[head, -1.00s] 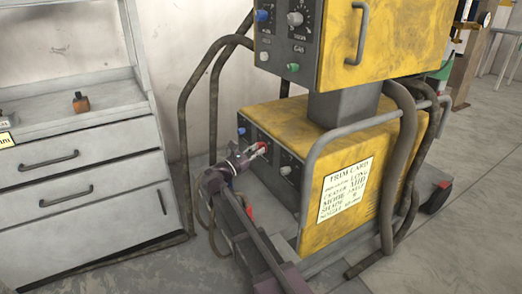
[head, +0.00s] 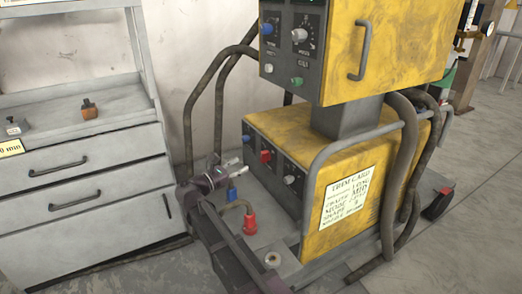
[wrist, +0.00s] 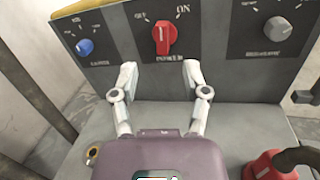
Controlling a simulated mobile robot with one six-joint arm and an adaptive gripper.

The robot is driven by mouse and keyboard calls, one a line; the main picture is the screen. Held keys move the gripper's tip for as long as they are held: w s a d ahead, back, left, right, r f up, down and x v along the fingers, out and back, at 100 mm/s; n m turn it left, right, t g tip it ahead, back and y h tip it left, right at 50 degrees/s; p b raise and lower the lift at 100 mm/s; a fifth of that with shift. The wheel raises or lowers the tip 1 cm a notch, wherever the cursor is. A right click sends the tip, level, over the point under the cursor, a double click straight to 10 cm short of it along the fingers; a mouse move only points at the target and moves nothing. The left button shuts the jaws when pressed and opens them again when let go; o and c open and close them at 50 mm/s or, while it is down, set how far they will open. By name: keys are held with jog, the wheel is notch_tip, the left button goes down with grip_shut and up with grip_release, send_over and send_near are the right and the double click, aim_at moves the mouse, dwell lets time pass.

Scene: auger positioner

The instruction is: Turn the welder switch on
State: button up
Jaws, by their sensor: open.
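The red power switch (wrist: 166,38) is on the dark front panel of the lower yellow welder unit. In the wrist view it stands between an off-side label at its left and "ON" at its right. Its handle looks near upright, so I cannot tell its setting for sure. It also shows in the head view (head: 265,156). My gripper (wrist: 160,76) is open and empty, its two fingers below and either side of the switch, apart from it. In the head view my gripper (head: 239,166) is just left of the panel.
A blue knob (wrist: 85,46) and a grey knob (wrist: 278,28) flank the switch. The upper yellow unit (head: 385,50) overhangs. A grey rail and hoses stand at the right.

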aim_at(265, 156)
jog(key=v, duration=0.3)
jog(key=p+v, duration=0.1)
jog(key=shift+s+r, duration=0.25)
jog(key=shift+s, duration=0.05)
jog(key=shift+w, duration=0.1)
jog(key=x, duration=1.3)
jog(key=shift+w+d+f, duration=0.2)
jog(key=shift+w+f, duration=0.05)
jog(key=shift+f, duration=0.1)
grip_shut()
